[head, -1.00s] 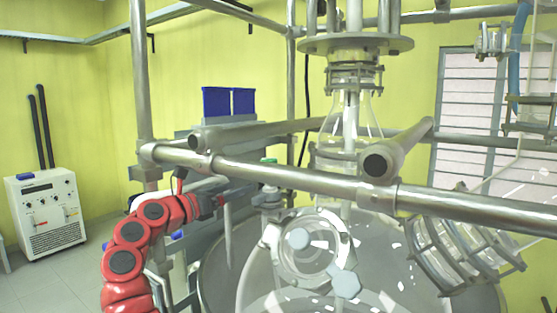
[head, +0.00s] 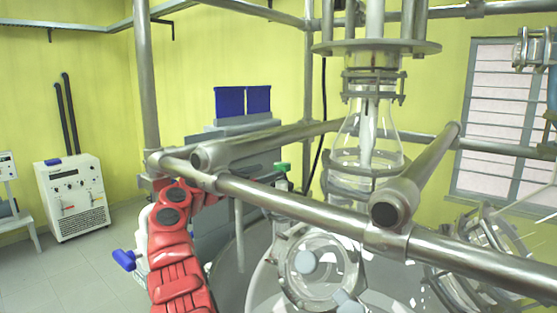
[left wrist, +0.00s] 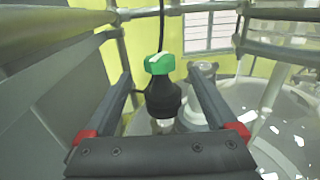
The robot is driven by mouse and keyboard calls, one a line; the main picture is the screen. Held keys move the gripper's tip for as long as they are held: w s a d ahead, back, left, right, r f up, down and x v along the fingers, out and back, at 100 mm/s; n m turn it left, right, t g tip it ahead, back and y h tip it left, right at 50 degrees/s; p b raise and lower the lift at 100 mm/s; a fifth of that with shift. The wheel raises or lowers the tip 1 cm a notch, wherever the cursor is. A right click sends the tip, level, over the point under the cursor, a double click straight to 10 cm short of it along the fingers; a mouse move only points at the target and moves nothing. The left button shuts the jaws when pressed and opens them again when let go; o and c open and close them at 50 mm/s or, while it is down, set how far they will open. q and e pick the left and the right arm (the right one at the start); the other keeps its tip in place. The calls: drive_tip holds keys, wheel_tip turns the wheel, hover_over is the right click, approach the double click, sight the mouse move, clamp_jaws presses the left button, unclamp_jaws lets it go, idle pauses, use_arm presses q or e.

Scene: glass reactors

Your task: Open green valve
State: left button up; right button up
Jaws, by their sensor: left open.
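The green valve handle (left wrist: 160,63) sits on a black fitting (left wrist: 162,96) above clear glass in the left wrist view. It also shows in the head view (head: 281,167), just behind the steel rail. My left gripper (left wrist: 160,72) is open, with one dark finger on each side of the fitting. I see gaps between fingers and fitting, and nothing is held. In the head view the gripper is mostly hidden behind the rail, at the end of my red arm. My right gripper is not in view.
A thick steel rail (head: 300,208) crosses in front of the valve, close to my left arm. The glass reactor vessel (head: 318,265) stands to the right. A blue handle (head: 124,259) is left of my arm. A white control unit (head: 75,195) stands on the floor farther left.

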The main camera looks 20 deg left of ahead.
sight(276, 169)
use_arm(q)
drive_tip(key=p+x, duration=0.3)
drive_tip(key=x, duration=0.2)
drive_tip(key=shift+w+r, duration=0.1)
drive_tip(key=shift+r, duration=0.05)
drive_tip(key=shift+w+d, duration=0.1)
drive_tip(key=shift+w, duration=0.05)
drive_tip(key=c, duration=1.4)
drive_tip(key=shift+f, duration=0.25)
drive_tip(key=shift+d+f+n+t+y, duration=0.15)
drive_tip(key=shift+n+t+y, duration=0.15)
drive_tip(key=shift+n+y, duration=0.3)
drive_tip(key=shift+d+n+t+y, duration=0.15)
drive_tip(key=shift+n+t+y, duration=0.1)
drive_tip(key=shift+n+y, duration=0.7)
drive_tip(key=shift+d+n+t+y, duration=0.2)
drive_tip(key=shift+n+y, duration=0.25)
drive_tip(key=shift+y, duration=0.95)
drive_tip(key=shift+d+n+t+y, duration=0.1)
drive_tip(key=shift+n+t+y, duration=0.15)
drive_tip(key=shift+n+y, duration=0.7)
drive_tip(key=shift+r+n+y, duration=0.2)
drive_tip(key=shift+n+y, duration=0.35)
drive_tip(key=shift+y, duration=0.95)
drive_tip(key=shift+n+y, duration=0.5)
drive_tip(key=shift+y, duration=0.2)
